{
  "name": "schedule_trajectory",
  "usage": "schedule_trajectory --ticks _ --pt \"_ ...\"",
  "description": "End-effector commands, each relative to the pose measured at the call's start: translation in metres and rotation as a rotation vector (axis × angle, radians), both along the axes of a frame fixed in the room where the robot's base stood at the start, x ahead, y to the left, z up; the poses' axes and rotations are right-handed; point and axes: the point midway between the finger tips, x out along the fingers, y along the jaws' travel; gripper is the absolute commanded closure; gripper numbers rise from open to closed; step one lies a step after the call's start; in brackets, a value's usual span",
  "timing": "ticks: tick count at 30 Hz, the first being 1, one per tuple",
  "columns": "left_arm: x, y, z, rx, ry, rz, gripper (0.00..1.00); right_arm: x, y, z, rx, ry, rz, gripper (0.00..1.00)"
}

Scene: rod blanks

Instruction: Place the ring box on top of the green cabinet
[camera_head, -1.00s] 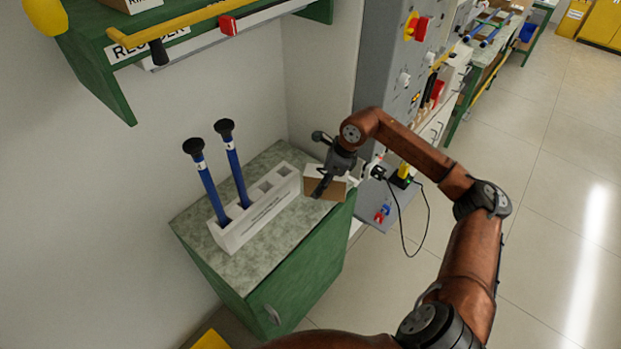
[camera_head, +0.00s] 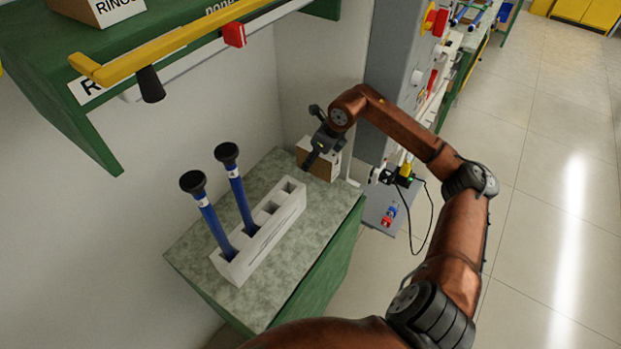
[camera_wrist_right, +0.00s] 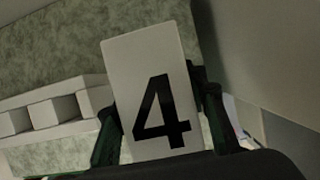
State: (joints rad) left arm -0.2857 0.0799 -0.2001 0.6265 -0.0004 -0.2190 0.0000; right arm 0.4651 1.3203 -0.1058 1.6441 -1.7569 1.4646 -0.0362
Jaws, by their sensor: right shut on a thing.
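A brown cardboard box (camera_head: 322,166) is at the back right corner of the green cabinet's speckled top (camera_head: 190,240). My right gripper (camera_head: 313,153) comes over it from above and is shut on it. In the right wrist view a white label with a black "4" (camera_wrist_right: 150,95) shows between the two fingers of the gripper (camera_wrist_right: 160,125). I cannot tell whether the box's underside touches the top or hangs just above it. Another brown box (camera_head: 95,8), with a label starting "RING", sits on the upper shelf. My left gripper is out of view.
A white block (camera_head: 262,238) with square holes stands on the cabinet top, two blue rods (camera_head: 213,215) with black ends upright in it. A green shelf (camera_head: 60,110) with a yellow rail overhangs at upper left. A grey panel (camera_head: 385,90) stands behind right.

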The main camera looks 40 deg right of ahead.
Motion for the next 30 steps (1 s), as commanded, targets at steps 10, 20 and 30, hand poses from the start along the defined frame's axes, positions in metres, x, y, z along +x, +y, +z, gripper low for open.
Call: schedule_trajectory --ticks 10,20,30 --pt "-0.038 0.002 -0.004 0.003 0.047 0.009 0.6 0.001 0.002 -0.055 0.003 0.002 0.003 0.89" --pt "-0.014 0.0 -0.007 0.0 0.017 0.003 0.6 -0.001 0.0 -0.089 0.001 0.0 0.001 0.89" --pt "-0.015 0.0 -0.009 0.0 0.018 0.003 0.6 -0.001 0.0 -0.093 0.0 0.001 0.001 0.59"
